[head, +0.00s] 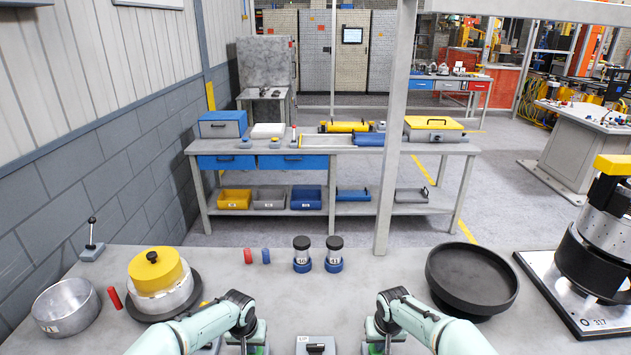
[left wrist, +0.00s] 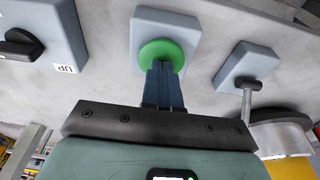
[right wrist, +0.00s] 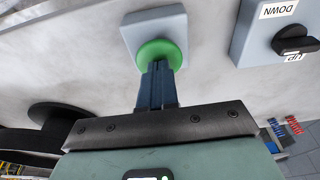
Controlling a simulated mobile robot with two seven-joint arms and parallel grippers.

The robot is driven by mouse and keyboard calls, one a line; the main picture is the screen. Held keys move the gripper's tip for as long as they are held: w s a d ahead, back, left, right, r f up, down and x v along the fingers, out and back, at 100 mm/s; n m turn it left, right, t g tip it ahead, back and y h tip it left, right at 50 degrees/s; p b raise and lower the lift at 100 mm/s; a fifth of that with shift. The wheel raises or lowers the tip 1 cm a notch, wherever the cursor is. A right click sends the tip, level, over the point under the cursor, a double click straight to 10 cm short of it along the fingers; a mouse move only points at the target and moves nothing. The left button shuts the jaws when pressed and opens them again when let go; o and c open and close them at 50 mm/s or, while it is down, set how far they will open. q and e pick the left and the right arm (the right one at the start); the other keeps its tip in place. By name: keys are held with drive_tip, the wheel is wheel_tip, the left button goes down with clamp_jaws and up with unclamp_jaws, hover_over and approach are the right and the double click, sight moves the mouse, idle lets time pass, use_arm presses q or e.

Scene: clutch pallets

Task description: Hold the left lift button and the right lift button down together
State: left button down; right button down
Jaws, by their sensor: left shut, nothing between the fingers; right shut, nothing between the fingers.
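The left lift button (left wrist: 162,50) is a round green button on a grey box in the left wrist view. My left gripper (left wrist: 162,68) is shut and empty, its fingertips against the button's face or just over it. The right lift button (right wrist: 160,50) is a like green button in the right wrist view. My right gripper (right wrist: 157,68) is shut and empty, its fingertips at that button in the same way. How far either button is pushed in cannot be told. In the head view the arms largely hide both buttons.
Between the buttons sits a selector box (head: 316,345) with a black knob. A lever box (left wrist: 247,65) stands beside the left button. A yellow-topped round part (head: 155,270) sits at left, a black dish (head: 471,277) at right.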

use_arm(q)
drive_tip(key=shift+s+f, duration=0.2)
drive_tip(key=shift+f, duration=0.15)
use_arm(e)
drive_tip(key=shift+f, duration=0.65)
drive_tip(key=shift+s, duration=0.1)
use_arm(q)
drive_tip(key=shift+s, duration=0.1)
use_arm(e)
drive_tip(key=shift+s+f, duration=0.1)
drive_tip(key=shift+f, duration=0.2)
idle(1.4)
use_arm(q)
drive_tip(key=shift+w+r, duration=0.15)
drive_tip(key=shift+r, duration=1.75)
drive_tip(key=shift+w+r, duration=0.1)
drive_tip(key=shift+r, duration=1.75)
use_arm(e)
drive_tip(key=shift+w+r, duration=0.2)
drive_tip(key=shift+r, duration=3.55)
